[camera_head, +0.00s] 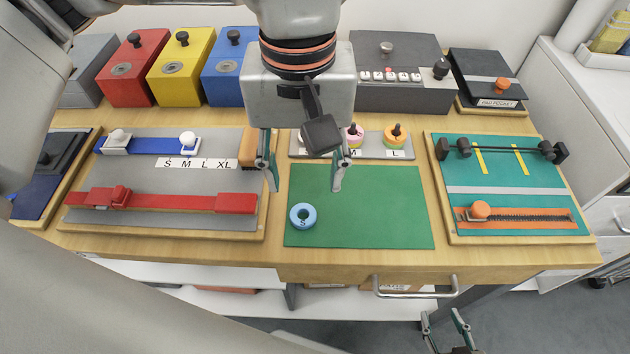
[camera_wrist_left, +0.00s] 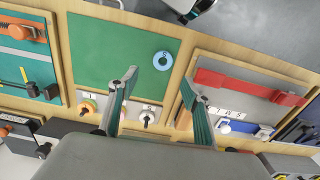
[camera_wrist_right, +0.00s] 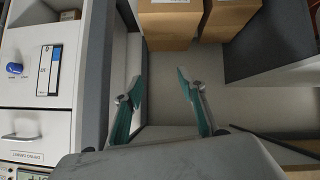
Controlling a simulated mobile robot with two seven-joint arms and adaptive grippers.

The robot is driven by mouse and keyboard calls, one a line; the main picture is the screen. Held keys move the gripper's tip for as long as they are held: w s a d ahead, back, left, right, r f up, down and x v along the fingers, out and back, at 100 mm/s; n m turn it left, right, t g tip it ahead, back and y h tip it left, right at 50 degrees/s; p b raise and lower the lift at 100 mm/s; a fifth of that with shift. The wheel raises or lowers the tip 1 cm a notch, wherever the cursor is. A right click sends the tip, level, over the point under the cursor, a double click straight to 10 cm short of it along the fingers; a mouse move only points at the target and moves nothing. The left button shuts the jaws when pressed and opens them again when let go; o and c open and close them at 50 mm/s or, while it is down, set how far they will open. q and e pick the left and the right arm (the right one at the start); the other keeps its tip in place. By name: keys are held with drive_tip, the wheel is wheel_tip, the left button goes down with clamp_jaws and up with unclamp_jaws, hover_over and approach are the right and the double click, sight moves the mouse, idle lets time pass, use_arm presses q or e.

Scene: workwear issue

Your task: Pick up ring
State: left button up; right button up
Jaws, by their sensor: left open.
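A light blue ring (camera_head: 302,216) marked S lies flat near the left front corner of a green mat (camera_head: 375,205). It also shows in the left wrist view (camera_wrist_left: 163,60), beyond the fingertips. My left gripper (camera_head: 304,186) is open and empty, above the mat's back left part, behind the ring and apart from it. Its fingers also show in the left wrist view (camera_wrist_left: 160,84). My right gripper (camera_head: 442,318) is low in front of the table, near the drawer. In the right wrist view (camera_wrist_right: 162,78) its fingers are apart with nothing between them.
Behind the mat, a grey stand (camera_head: 372,153) holds a pink ring (camera_head: 352,136) and an orange ring (camera_head: 395,136) on pegs. A board with blue and red straps (camera_head: 215,222) lies left, a teal board (camera_head: 510,190) right. Boxes line the back.

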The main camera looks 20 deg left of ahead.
sight(303, 218)
use_arm(q)
drive_tip(key=f, duration=0.4)
drive_tip(key=s+f+b, duration=0.1)
drive_tip(key=f, duration=0.1)
drive_tip(key=shift+a+f, duration=0.1)
drive_tip(key=shift+f, duration=0.2)
drive_tip(key=shift+w+f, duration=0.1)
drive_tip(key=shift+f, duration=0.5)
drive_tip(key=c, duration=0.8)
